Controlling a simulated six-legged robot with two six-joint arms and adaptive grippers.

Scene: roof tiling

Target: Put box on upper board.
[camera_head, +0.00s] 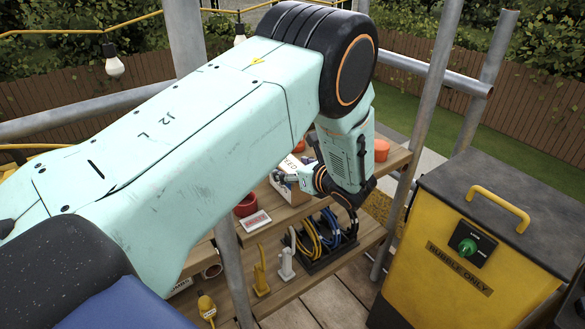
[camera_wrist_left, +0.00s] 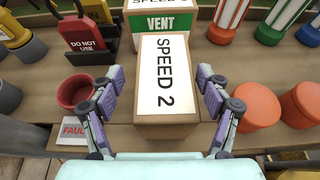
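A brown cardboard box with a white "SPEED 2" label (camera_wrist_left: 165,75) is in the middle of the left wrist view, between the fingers of my left gripper (camera_wrist_left: 160,92). The fingers are spread to either side of it, with a visible gap at the left and a narrower one at the right. In the head view my left gripper (camera_head: 312,181) is at the shelf, partly hidden by its own wrist. My right gripper is not in view.
Cables in a black rack (camera_head: 325,245) stand on the lower board. A yellow cabinet (camera_head: 440,270) is at right.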

